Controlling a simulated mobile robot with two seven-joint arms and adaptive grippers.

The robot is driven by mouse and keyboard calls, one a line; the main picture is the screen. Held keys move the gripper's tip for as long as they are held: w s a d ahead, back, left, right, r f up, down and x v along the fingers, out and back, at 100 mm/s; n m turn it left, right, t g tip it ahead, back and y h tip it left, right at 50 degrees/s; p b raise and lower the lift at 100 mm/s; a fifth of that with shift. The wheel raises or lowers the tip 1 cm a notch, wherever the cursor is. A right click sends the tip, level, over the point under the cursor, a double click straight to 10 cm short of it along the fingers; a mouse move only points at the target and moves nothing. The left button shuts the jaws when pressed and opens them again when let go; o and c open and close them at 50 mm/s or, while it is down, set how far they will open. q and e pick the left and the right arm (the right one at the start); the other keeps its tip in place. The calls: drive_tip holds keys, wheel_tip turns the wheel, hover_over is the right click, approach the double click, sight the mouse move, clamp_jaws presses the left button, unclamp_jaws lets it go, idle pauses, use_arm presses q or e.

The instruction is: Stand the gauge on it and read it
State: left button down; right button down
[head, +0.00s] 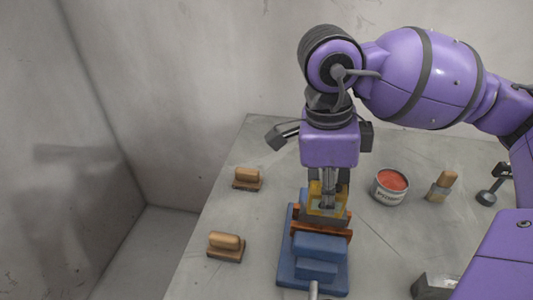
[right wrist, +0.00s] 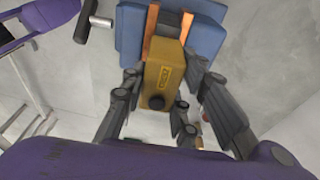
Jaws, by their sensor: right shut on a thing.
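A yellow block-shaped gauge (head: 314,188) is at the far end of the blue vise in the head view. My right gripper (head: 328,199) points down and is shut on the gauge. A grey piece (head: 326,219) shows just under the gauge, beside the vise's orange jaw strips (head: 322,231). The blue vise (head: 319,244) also shows in the right wrist view (right wrist: 205,38). I cannot tell whether the gauge touches the grey piece. No reading is legible.
Two wooden-handled blocks, one farther (head: 247,179) and one nearer (head: 226,246), lie left of the vise. An open tin of red paste (head: 390,186), a brush (head: 441,186) and a dark tool (head: 489,195) stand right. A grey metal block (head: 433,287) is front right.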

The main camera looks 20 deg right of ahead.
sight(319, 187)
drive_tip(key=shift+f, duration=0.3)
drive_tip(key=c, duration=1.4)
unclamp_jaws()
drive_tip(key=shift+r, duration=0.1)
drive_tip(key=shift+r, duration=0.2)
drive_tip(key=r, duration=0.3)
drive_tip(key=a+r, duration=0.1)
drive_tip(key=r, duration=0.3)
drive_tip(key=r+p, duration=0.1)
drive_tip(key=r, duration=0.2)
drive_tip(key=shift+w+a+r, duration=0.2)
drive_tip(key=shift+w+r, duration=0.05)
drive_tip(key=shift+w, duration=0.15)
drive_tip(key=shift+a+r, duration=0.1)
drive_tip(key=shift+r, duration=0.6)
